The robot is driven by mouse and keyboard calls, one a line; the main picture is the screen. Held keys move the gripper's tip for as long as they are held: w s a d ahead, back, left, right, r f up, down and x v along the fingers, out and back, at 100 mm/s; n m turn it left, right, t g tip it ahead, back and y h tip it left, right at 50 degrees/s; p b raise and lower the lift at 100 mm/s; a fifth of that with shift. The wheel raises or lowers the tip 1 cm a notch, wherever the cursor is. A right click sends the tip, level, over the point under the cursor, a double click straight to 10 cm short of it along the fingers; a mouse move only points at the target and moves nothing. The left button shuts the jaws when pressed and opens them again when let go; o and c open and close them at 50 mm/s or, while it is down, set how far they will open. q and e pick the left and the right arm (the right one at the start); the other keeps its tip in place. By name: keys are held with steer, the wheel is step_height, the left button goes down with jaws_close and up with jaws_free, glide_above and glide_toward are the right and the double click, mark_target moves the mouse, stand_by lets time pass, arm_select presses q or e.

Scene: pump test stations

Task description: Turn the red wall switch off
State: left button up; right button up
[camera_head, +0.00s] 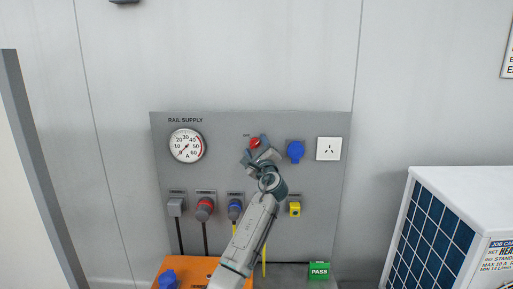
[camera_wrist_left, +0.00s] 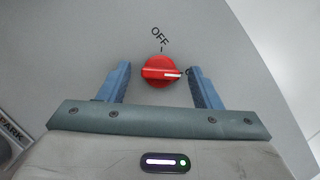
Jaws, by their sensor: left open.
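The red wall switch (camera_head: 254,142) is on the grey panel, partly hidden by my left gripper in the head view. In the left wrist view the red rotary knob (camera_wrist_left: 160,71) shows whole, with its white pointer line toward the right. The word OFF (camera_wrist_left: 160,36) is printed above the knob with a short tick mark. My left gripper (camera_wrist_left: 162,84) is open, with one blue finger on each side of the knob and a gap on both sides. In the head view my left gripper (camera_head: 257,151) is at the panel in front of the switch. My right gripper is not in view.
A green PASS block (camera_head: 319,271) and a white unit (camera_head: 455,190) are at the right.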

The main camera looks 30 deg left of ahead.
arm_select(q)
steer(key=shift+c, duration=0.5)
steer(key=c, duration=0.9)
